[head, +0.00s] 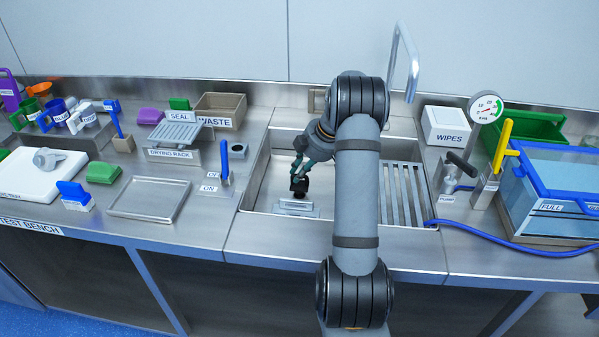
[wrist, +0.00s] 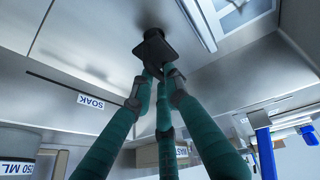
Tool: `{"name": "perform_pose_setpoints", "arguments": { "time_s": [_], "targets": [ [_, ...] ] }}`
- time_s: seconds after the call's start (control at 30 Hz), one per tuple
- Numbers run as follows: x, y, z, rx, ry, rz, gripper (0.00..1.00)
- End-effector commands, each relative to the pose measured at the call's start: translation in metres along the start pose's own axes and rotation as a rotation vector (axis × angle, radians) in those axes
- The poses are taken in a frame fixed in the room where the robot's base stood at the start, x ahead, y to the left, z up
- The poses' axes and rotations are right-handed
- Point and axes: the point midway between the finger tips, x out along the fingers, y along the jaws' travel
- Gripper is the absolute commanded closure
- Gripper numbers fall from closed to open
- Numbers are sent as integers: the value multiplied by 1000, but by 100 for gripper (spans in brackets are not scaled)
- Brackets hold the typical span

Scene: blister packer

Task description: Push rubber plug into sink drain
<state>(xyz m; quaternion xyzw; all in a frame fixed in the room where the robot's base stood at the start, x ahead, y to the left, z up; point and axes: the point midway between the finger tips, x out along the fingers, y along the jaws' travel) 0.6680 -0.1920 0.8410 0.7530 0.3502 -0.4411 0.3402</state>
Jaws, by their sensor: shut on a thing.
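My gripper (wrist: 163,78) has slim teal fingers and reaches down into the steel sink basin (head: 336,203). It is shut on the black rubber plug (wrist: 155,49), gripping its blocky upper part. The plug also shows in the head view (head: 299,186), in the left half of the basin, just behind a small steel plate. A dark round shape lies just beyond the plug in the wrist view. I cannot tell whether it is the plug's lower end or the drain, and no drain opening is clearly visible. Whether the plug touches the basin floor is unclear.
A small steel plate (head: 296,208) stands at the basin's front. A slatted rack (head: 402,196) covers the basin's right side. The blue OFF/ON lever (head: 224,160) is left of the basin; a blue hose (head: 510,245) runs along the right counter. My arm hides the basin's middle.

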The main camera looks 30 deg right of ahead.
Motion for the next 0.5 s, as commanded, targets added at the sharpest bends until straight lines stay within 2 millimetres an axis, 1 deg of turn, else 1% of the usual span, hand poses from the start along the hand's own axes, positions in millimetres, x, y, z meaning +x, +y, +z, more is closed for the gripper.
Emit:
{"name": "perform_pose_setpoints", "arguments": {
  "time_s": [0.5],
  "targets": [
    [9, -2, 4, -1, 0, 0, 100]
  ]
}}
